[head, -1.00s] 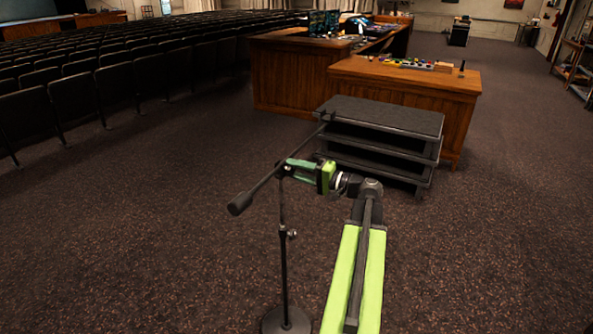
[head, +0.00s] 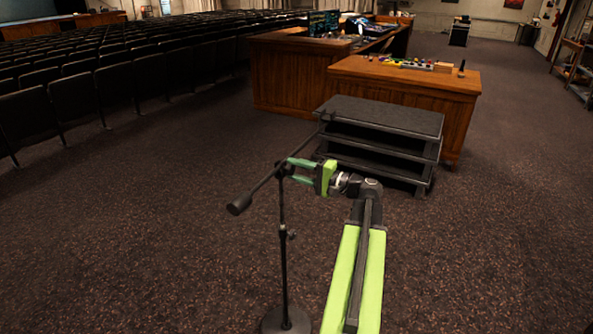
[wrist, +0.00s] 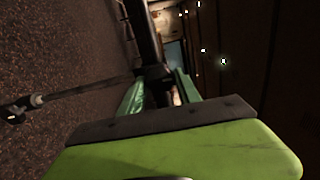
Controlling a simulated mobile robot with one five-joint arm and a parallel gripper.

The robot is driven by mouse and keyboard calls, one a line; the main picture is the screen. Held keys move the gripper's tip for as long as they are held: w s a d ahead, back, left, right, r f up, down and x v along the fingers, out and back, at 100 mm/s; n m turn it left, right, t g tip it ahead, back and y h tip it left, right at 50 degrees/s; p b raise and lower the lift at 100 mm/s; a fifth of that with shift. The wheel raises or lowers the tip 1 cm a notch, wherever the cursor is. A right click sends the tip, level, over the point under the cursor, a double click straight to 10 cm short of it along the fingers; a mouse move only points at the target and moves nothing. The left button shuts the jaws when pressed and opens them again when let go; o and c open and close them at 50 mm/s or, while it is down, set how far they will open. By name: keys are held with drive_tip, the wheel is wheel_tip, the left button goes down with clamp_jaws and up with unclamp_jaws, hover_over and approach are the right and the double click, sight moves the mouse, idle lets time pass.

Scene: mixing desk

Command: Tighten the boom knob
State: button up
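The microphone stand (head: 283,265) stands upright on its round base in front of me, with its dark boom (head: 260,187) tilted across the top. My gripper (head: 286,171) is at the boom joint from the right. Its two green fingers are apart, one above the other in the head view. In the wrist view the fingers (wrist: 160,88) lie on either side of the dark boom joint (wrist: 154,74). The boom knob cannot be made out between them, so whether they press on it is unclear.
Rows of seats (head: 130,80) fill the left. The carpet around the stand is clear.

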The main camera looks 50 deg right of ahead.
drive_tip(key=o, duration=0.3)
drive_tip(key=shift+o, duration=0.2)
drive_tip(key=v, duration=1.7)
drive_tip(key=shift+s, duration=0.25)
drive_tip(key=shift+d, duration=0.1)
